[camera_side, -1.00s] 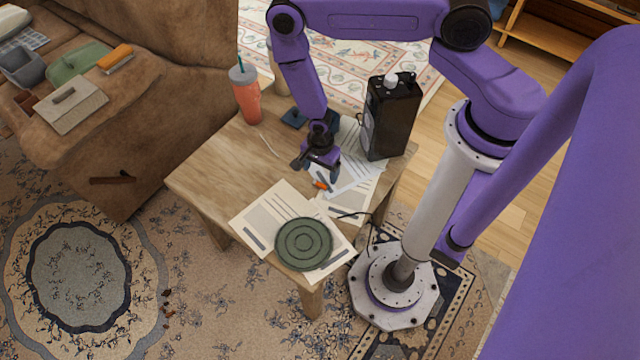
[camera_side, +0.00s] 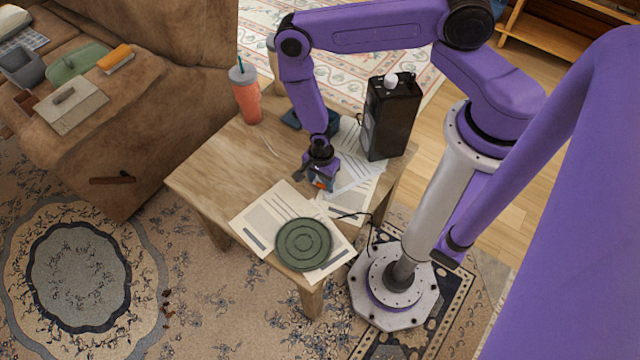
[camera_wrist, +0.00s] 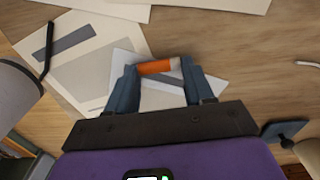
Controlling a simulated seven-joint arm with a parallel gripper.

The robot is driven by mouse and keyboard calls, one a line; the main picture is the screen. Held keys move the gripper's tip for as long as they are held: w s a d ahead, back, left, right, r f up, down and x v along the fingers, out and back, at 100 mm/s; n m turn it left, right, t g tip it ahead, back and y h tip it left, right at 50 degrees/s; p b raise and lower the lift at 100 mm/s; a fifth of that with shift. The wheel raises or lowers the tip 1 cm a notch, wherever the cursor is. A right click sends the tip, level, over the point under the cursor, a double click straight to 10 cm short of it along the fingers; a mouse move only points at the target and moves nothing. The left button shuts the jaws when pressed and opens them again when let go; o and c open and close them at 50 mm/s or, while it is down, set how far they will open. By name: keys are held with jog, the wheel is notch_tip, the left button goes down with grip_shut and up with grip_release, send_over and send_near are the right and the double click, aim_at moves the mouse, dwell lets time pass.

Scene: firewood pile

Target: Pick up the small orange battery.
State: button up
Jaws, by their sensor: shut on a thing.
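The small orange battery (camera_wrist: 157,67) lies between the two blue-grey fingers of my gripper (camera_wrist: 159,76) in the wrist view, its orange body crosswise and a pale end at the right. My gripper is shut on it. In the side view, my gripper (camera_side: 320,184) is low over the wooden table, at the edge of the papers, with a bit of the orange battery (camera_side: 319,184) showing at the fingertips. I cannot tell whether the battery still touches the surface.
Papers (camera_side: 262,215) lie on the wooden table (camera_side: 215,170), with a round green mat (camera_side: 303,243) on them. A black box-shaped device (camera_side: 390,118) stands to the right, and a coral tumbler (camera_side: 246,95) stands at the back left. The table's left part is clear.

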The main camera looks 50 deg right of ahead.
aim_at(321, 183)
jog(key=shift+r, duration=0.1)
jog(key=shift+r, duration=0.45)
notch_tip(321, 183, up, 2)
jog(key=shift+r, duration=0.1)
jog(key=s+d+r, duration=0.2)
jog(key=s+r, duration=0.7)
jog(key=s, duration=0.5)
jog(key=shift+r, duration=0.35)
